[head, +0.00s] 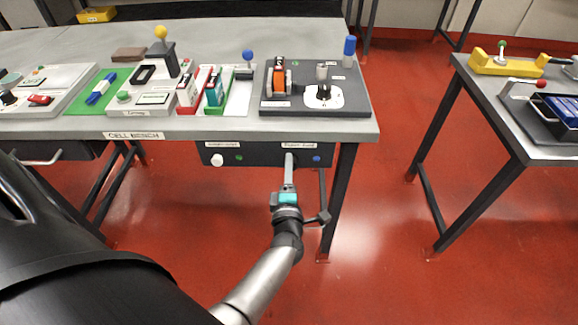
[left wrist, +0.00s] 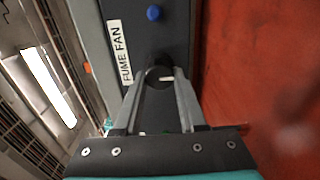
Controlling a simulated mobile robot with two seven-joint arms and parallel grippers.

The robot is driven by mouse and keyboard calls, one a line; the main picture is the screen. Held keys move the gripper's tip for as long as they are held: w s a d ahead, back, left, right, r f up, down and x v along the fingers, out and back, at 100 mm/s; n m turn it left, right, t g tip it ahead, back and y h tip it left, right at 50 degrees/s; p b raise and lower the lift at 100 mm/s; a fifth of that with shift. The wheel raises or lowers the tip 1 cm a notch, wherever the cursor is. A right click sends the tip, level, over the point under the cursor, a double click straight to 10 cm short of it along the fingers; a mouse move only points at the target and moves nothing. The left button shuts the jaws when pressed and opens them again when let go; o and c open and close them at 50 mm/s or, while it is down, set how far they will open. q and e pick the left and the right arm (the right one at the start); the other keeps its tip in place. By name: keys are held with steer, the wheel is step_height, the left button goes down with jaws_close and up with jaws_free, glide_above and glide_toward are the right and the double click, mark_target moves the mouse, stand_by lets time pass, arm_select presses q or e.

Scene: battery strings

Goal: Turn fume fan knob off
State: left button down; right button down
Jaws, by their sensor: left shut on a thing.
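The fume fan knob (left wrist: 158,75) is a round dark knob on the dark panel (head: 262,151) under the front edge of the bench. In the left wrist view it sits between my fingertips, with a small pale mark on it. A white "FUME FAN" label (left wrist: 119,52) is beside it, and a blue round button or lamp (left wrist: 153,13) is on the same panel. My left gripper (head: 290,162) is shut on the knob, reaching it from the front. In the head view the fingers mostly hide the knob. My right gripper is out of view.
A white knob (head: 217,160) and a green dot (head: 239,157) are on the panel's left part. A bench leg (head: 342,195) stands just right of the panel. Switches and boxes cover the bench top (head: 220,37). Red floor (head: 390,130) is clear between the tables.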

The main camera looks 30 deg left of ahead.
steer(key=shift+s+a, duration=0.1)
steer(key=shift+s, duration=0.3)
arm_select(q)
steer(key=c, duration=0.8)
jaws_free()
steer(key=o, duration=0.3)
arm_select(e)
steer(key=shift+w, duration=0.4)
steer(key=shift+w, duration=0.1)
